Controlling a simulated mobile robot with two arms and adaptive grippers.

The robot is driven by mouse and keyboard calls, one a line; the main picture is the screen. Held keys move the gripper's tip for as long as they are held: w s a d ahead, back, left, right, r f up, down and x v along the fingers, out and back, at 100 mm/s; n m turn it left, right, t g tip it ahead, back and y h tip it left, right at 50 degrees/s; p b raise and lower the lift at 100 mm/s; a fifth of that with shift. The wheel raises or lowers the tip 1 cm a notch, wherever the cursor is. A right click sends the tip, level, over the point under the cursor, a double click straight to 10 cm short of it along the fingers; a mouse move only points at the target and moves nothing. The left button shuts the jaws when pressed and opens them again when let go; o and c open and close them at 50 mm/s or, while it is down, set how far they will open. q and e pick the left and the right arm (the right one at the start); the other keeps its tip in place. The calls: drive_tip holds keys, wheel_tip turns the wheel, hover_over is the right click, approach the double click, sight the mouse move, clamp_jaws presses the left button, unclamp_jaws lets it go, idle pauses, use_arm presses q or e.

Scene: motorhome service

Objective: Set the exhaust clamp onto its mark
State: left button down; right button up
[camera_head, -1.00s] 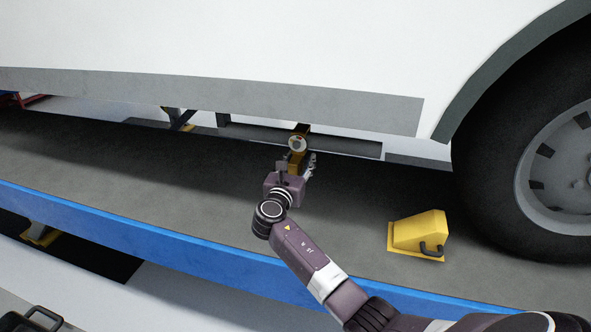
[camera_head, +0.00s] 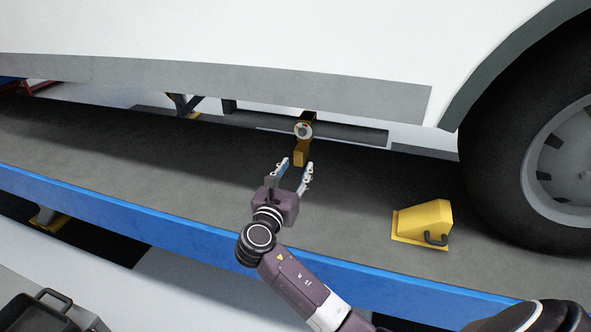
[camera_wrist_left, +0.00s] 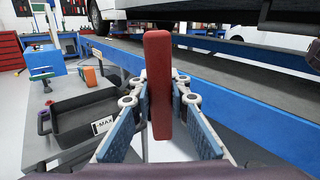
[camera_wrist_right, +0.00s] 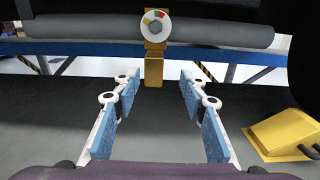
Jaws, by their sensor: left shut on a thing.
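The exhaust clamp appears to be the orange-yellow piece (camera_head: 301,157) at the dark exhaust pipe (camera_head: 350,133) under the vehicle. In the right wrist view its orange block (camera_wrist_right: 154,70) hangs below the pipe. A pale round dial (camera_wrist_right: 155,27) with coloured sectors and a hex centre sits in front of the pipe. My right gripper (camera_head: 296,172) is open and empty, just short of the block and apart from it. My left gripper (camera_wrist_left: 158,105) is shut on a red bar (camera_wrist_left: 158,75), seen upright in the left wrist view.
A yellow wheel chock (camera_head: 422,224) stands on the grey lift platform, left of the large tyre (camera_head: 490,180). The platform's blue edge (camera_head: 130,222) runs along the front. The white vehicle body (camera_head: 250,40) overhangs the pipe. A black open case (camera_wrist_left: 85,118) lies on a bench.

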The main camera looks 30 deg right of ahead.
sight(304, 138)
drive_tip(key=shift+r, duration=0.1)
